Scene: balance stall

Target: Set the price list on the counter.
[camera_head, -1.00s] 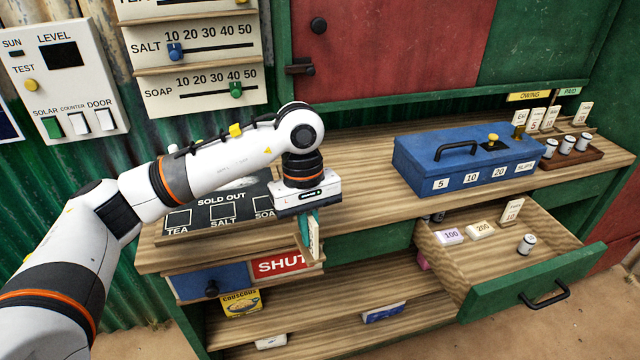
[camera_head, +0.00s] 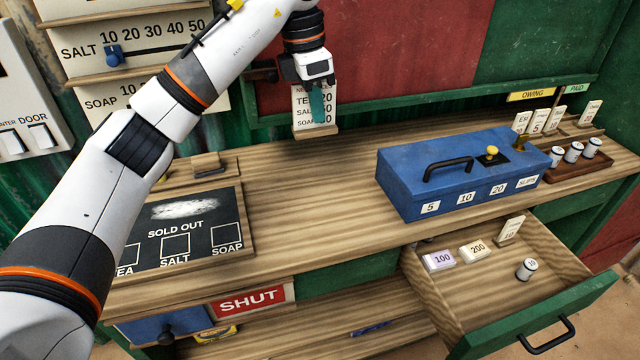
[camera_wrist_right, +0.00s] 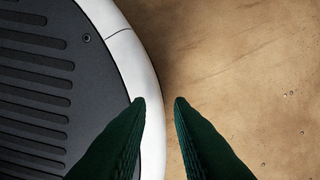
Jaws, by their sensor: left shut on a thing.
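The price list (camera_head: 302,116) is a small cream board with printed lines for tea, salt and soap. My left gripper (camera_head: 317,104) is shut on it in the head view and holds it upright at the back of the counter, in front of the red shutter. Its lower edge is close to the wooden counter (camera_head: 310,185); I cannot tell whether it touches. A green finger covers part of the print.
A blue cash box (camera_head: 405,190) stands on the counter's right half. A sold-out board (camera_head: 200,255) lies at the left. An open drawer (camera_head: 500,285) juts out at the right front. The counter between board and box is clear.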

